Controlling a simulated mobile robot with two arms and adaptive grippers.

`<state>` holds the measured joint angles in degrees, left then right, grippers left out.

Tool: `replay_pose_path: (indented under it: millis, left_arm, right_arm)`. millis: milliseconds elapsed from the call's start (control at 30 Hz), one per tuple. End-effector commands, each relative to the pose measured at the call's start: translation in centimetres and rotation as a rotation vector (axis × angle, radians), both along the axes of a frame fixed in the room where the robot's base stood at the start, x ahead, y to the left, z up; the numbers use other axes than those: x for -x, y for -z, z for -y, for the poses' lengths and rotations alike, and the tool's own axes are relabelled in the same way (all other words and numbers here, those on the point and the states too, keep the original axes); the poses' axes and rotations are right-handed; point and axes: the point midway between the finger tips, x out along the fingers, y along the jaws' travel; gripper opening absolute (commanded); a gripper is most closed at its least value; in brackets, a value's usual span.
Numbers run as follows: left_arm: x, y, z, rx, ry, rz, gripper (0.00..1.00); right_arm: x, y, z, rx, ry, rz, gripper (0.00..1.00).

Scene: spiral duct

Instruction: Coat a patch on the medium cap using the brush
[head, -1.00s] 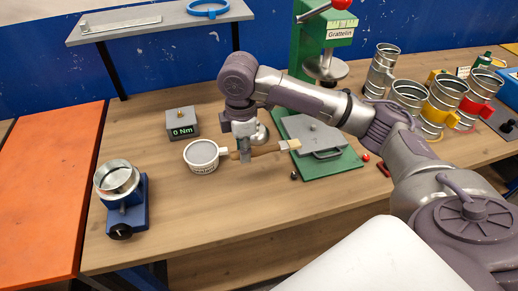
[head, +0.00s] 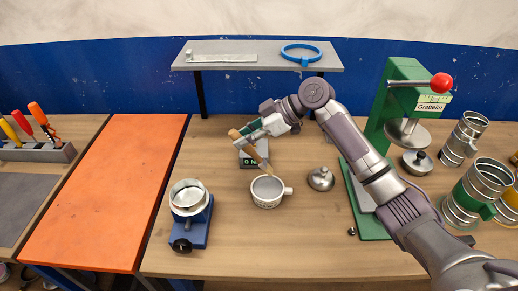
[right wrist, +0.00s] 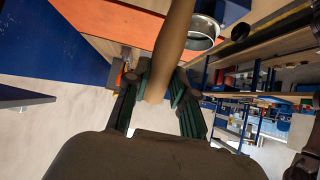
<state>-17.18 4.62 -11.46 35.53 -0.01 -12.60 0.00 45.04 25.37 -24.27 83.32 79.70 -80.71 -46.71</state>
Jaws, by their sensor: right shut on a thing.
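My right gripper (head: 246,137) is shut on the wooden handle of the brush (head: 258,155). The brush is tilted, with its bristle end pointing down at the white pot (head: 268,192); I cannot tell whether it touches the contents. The handle also crosses the right wrist view (right wrist: 172,45) between the fingers. Knobbed metal caps stand on the table, one right of the pot (head: 321,179) and one near the green press (head: 417,163). I cannot tell which is the medium cap. An open metal ring-shaped piece (head: 187,195) sits in a blue stand. My left gripper is out of view.
The green press (head: 395,110) and metal duct pieces (head: 484,190) are at the right. A grey shelf (head: 262,63) with a blue clamp ring is at the back. The front of the table is clear.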

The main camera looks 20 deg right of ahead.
Motion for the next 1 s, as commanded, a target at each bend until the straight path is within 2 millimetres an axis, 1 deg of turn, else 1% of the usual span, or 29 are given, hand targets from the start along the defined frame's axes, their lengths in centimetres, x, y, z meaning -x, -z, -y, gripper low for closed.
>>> replay_pose_path:
  millis: [167,600,700,1000]
  left_arm:
    - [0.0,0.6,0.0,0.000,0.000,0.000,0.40]
    - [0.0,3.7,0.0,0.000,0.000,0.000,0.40]
    - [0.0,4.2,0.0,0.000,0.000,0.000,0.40]
    - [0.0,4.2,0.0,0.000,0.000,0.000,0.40]
  right_arm:
    - [-0.2,0.7,0.0,-0.014,0.004,0.003,0.00]
    - [-0.1,5.0,0.0,-0.010,0.004,0.002,0.00]
    - [-0.1,5.7,0.0,-0.010,0.004,0.003,0.00]
    - [-0.1,5.9,0.0,-0.010,0.004,0.003,0.00]
